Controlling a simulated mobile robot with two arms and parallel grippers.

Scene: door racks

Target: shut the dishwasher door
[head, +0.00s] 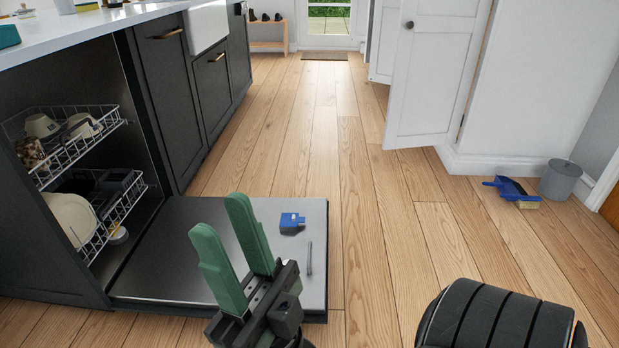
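The dishwasher door (180,235) is folded down flat and open, its grey metal inner face up, just above the floor. A small blue object (291,221) and a thin grey strip (309,258) show on its inner face near the right side. The dishwasher's two racks hold dishes: the upper rack (85,138) and the lower rack (118,215) both sit in the cavity at the left. My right gripper (222,220) has two green fingers standing apart with nothing between them. It shows in front of the door and hides part of it. My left gripper is out of view.
Dark cabinets (172,110) and a pale counter (85,30) run along the left. A blue dustpan (508,188) and grey bin (560,178) stand at the right wall. A white door (432,70) stands open. The wooden floor between is clear.

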